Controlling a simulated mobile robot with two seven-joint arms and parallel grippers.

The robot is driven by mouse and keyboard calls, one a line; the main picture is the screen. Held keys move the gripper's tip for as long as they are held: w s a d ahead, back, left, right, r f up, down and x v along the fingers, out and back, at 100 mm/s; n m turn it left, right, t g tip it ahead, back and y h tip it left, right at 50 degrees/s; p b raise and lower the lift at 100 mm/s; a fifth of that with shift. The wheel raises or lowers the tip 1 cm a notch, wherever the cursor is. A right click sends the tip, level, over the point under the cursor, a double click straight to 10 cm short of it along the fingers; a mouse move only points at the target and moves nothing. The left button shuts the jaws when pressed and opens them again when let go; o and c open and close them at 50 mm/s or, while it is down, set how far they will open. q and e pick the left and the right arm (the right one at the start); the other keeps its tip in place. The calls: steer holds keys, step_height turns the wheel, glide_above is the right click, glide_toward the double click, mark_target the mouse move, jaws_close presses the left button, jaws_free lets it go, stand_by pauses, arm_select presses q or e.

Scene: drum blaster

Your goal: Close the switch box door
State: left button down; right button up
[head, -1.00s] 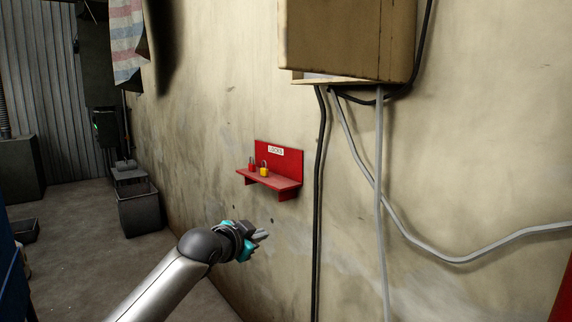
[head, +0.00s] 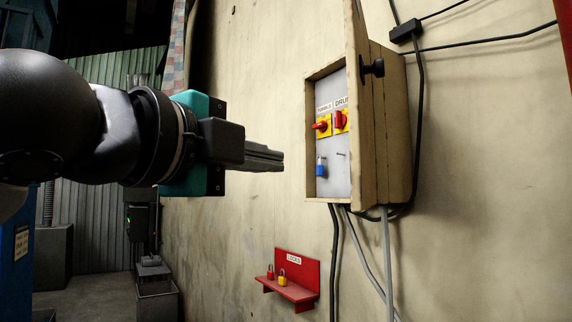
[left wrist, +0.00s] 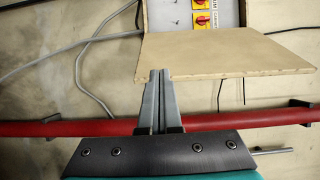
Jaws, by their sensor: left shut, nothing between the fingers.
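The switch box (head: 322,80) is on the wall, with its front open. Inside are red-on-yellow switches (head: 321,126) and a hanging blue padlock (head: 321,169). Its tan door (head: 354,40) is swung outward at the right, seen steeply from the side, with a black knob (head: 373,67). My left gripper (head: 279,159) is shut and empty, left of the box in the picture. In the left wrist view the door (left wrist: 230,52) stands out from the box, and the fingertips (left wrist: 158,74) overlap its near left corner; contact cannot be told. My right gripper is not in view.
A red shelf (head: 297,292) below the box holds a red and a yellow padlock (head: 282,279). Cables (head: 334,260) run down the wall under the box. A red pipe (left wrist: 245,118) crosses the left wrist view. The wall left of the box is bare.

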arm_select(q)
steer(key=w+d+p, duration=0.2)
steer(key=w, duration=0.9)
stand_by(0.9)
stand_by(0.8)
